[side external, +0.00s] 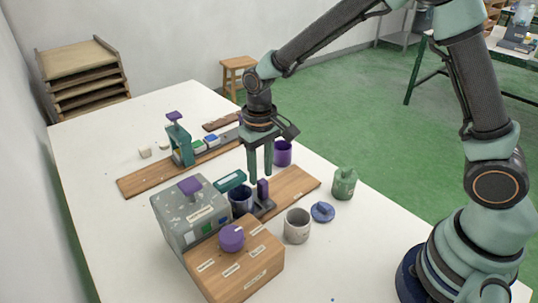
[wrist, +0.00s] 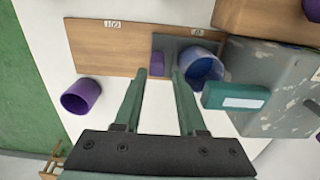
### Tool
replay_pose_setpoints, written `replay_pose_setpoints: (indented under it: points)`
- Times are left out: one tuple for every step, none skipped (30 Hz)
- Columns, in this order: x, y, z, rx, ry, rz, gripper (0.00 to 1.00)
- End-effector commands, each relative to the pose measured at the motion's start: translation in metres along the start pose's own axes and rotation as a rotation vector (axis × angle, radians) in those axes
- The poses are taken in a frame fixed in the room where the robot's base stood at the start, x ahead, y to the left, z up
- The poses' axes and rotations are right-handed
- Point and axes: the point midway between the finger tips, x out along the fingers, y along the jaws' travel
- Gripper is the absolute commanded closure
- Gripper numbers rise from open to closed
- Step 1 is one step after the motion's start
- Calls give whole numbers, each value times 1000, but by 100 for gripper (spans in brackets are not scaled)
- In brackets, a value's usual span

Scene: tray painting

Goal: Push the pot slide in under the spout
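The pot (side external: 241,199), dark purple-blue outside with blue inside, stands on the dark grey slide (wrist: 174,44); in the wrist view the pot (wrist: 203,66) is right of the fingers. A small purple upright handle (side external: 263,189) stands on the slide beside the pot; it also shows in the wrist view (wrist: 157,62), in line with the gap between my fingertips. The teal spout (side external: 230,181) juts from the grey paint-specked box (side external: 205,219) close to the pot. My gripper (side external: 260,181) is open, fingers down, above the handle; contact cannot be told.
A wooden board (side external: 295,184) lies under the slide. A wooden box with a purple knob (side external: 231,237) stands in front. A grey cup (side external: 297,225), a blue lid-like piece (side external: 322,212), a green jar (side external: 344,183) and a purple cup (side external: 283,153) stand nearby. The table's near right is clear.

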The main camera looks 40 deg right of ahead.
Motion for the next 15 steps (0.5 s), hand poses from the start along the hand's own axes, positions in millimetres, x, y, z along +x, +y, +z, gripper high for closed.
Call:
replay_pose_setpoints:
  points:
    - [-13,0,-1,0,6,-2,60]
    - [-20,0,-1,0,7,-2,60]
    - [-28,-1,-1,0,7,-2,60]
    - [-34,0,-1,0,6,-2,60]
    - [-40,-1,-1,0,6,-2,60]
    - [-47,-1,-1,-1,6,-2,60]
    - [-52,-1,-1,-1,6,-2,60]
    - [-56,-1,-1,-1,6,-2,60]
    - [-62,-1,-1,-1,5,-1,60]
    - [-66,-1,-1,-1,5,-1,60]
    - [-69,-1,-1,-1,5,-1,60]
    - [-73,-1,0,-1,3,-1,60]
    - [-75,-1,-1,-1,3,-1,60]
    - [-77,-1,-1,-1,4,-1,60]
    - [-79,-1,0,-1,3,-1,60]
